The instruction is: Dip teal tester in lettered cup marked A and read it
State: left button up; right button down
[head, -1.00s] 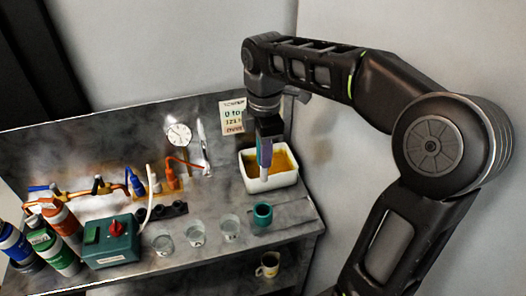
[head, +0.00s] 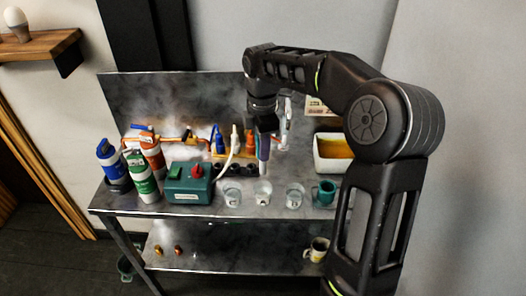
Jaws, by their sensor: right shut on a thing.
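My right gripper (head: 265,126) points down over the bench and is shut on the tester (head: 263,150). The tester hangs upright, with a purplish body and a pale lower tip. Its tip is above and behind the middle clear cup (head: 263,194), seemingly apart from it. Another clear cup (head: 232,194) stands to the left and a third clear cup (head: 295,196) to the right. The cups carry small marks too small to read, so I cannot tell which is A. My left gripper is not in view.
A teal cup-shaped holder (head: 324,193) stands right of the clear cups. A white tray of amber liquid (head: 333,153) is behind it. A teal box with a red knob (head: 189,184) and several bottles (head: 143,176) stand left. A mug (head: 316,250) is on the lower shelf (head: 230,259).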

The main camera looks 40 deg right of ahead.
aim_at(263, 174)
jog(key=shift+f, duration=0.1)
notch_tip(263, 174, down, 5)
jog(key=b, duration=0.4)
jog(key=shift+f+b, duration=2)
jog(key=shift+f, duration=0.8)
jog(key=shift+r+p, duration=3.65)
jog(key=shift+r, duration=0.65)
